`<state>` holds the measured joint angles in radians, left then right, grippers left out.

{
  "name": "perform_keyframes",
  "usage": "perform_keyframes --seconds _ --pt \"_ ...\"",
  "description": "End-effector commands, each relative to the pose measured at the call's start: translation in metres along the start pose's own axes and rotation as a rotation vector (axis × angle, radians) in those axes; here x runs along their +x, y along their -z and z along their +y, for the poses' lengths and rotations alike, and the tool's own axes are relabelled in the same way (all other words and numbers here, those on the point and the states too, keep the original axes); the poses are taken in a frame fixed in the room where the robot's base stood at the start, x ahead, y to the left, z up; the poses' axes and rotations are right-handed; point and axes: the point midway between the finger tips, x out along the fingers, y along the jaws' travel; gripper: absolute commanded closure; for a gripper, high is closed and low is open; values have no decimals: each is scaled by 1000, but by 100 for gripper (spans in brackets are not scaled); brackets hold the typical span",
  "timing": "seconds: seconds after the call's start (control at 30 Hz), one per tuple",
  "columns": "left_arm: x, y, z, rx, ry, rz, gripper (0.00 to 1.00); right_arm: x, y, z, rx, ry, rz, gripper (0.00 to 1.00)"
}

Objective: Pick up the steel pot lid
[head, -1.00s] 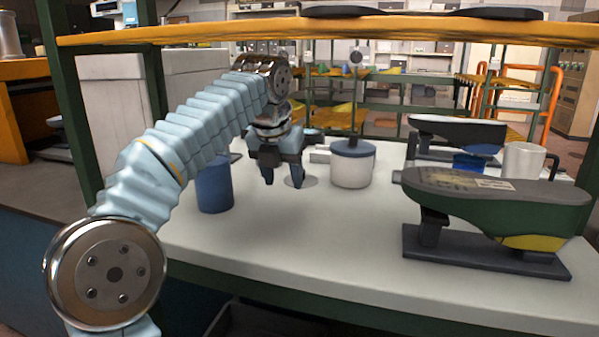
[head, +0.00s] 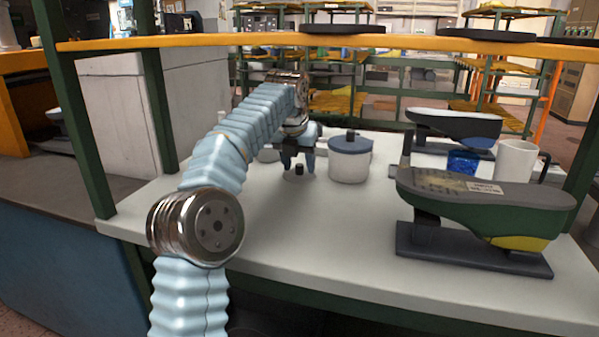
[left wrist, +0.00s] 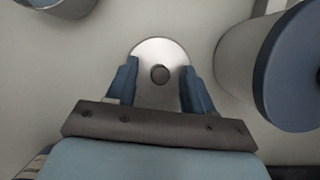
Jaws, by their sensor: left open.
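The steel pot lid (left wrist: 155,52) is a shiny round disc with a dark knob (left wrist: 160,74). It lies flat on the white table, and in the head view its knob (head: 299,169) shows between the fingertips. My left gripper (head: 298,168) is open above the lid, pointing down. In the left wrist view its blue fingers (left wrist: 160,90) stand on either side of the knob, apart from it. The near part of the lid is hidden by the gripper. My right gripper is not in view.
A white pot with a blue-grey lid (head: 349,163) stands close right of my left gripper. An orange shelf edge (head: 400,42) runs above the table.

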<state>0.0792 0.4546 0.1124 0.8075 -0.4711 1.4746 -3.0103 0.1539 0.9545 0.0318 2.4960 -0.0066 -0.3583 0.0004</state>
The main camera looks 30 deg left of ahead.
Motion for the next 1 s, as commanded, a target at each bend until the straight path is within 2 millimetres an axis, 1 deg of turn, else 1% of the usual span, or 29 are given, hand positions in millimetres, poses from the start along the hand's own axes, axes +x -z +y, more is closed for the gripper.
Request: perform_keyframes --seconds 0.13,0.17,0.4,0.47,0.5,0.8,1.0 --pt "0 0 0 0 1 -1 48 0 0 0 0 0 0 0" --pt "0 0 0 0 1 -1 51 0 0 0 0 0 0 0" --pt "-1 0 0 0 1 0 88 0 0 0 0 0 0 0" --pt "-1 0 0 0 1 0 97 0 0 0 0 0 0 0" --pt "-1 0 0 0 1 0 100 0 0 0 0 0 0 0" --pt "-2 0 0 0 1 -1 100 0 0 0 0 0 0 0" --pt "-10 -4 -1 1 1 -1 100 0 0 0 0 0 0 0"
